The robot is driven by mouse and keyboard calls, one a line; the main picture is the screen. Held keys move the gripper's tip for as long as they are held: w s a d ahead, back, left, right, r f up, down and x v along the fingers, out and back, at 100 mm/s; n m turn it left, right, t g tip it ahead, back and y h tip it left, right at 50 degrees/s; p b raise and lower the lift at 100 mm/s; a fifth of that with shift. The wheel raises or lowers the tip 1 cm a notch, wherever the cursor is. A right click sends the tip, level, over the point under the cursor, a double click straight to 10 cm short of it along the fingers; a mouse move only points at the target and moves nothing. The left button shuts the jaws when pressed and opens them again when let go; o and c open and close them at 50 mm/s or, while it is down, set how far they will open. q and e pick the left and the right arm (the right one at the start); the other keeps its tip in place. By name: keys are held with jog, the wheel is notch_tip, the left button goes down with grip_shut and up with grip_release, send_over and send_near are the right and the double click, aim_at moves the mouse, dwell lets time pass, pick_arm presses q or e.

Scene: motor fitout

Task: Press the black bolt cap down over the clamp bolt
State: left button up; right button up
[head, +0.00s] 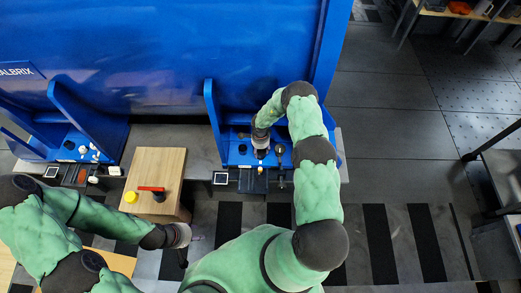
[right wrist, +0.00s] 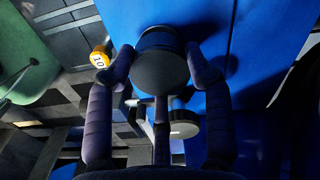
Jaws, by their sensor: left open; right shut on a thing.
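My right gripper (right wrist: 160,65) is shut on a round black cap (right wrist: 160,72), which I take to be the bolt cap, with one finger on each side. In the head view this gripper (head: 261,152) points down at the blue fixture (head: 213,110) at the right end of the bench. The clamp bolt is not clearly seen; gripper and cap hide what is beneath, and I cannot tell whether the cap touches it. My left gripper (head: 183,256) is open and empty, low in the head view, in front of the wooden block and away from the fixture.
A wooden block (head: 156,165) carries a yellow piece (head: 131,197) and a red-and-black tool (head: 153,189). A second blue fixture (head: 75,110) stands to the left. A dark round knob (right wrist: 184,124) shows beside the cap in the wrist view. A blue panel rises behind the bench.

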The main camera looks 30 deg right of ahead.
jog(key=shift+f+b, duration=0.7)
jog(key=shift+f, duration=0.25)
jog(key=o, duration=1)
jog(key=shift+r, duration=0.15)
notch_tip(320, 180, up, 12)
jog(key=shift+f, duration=0.1)
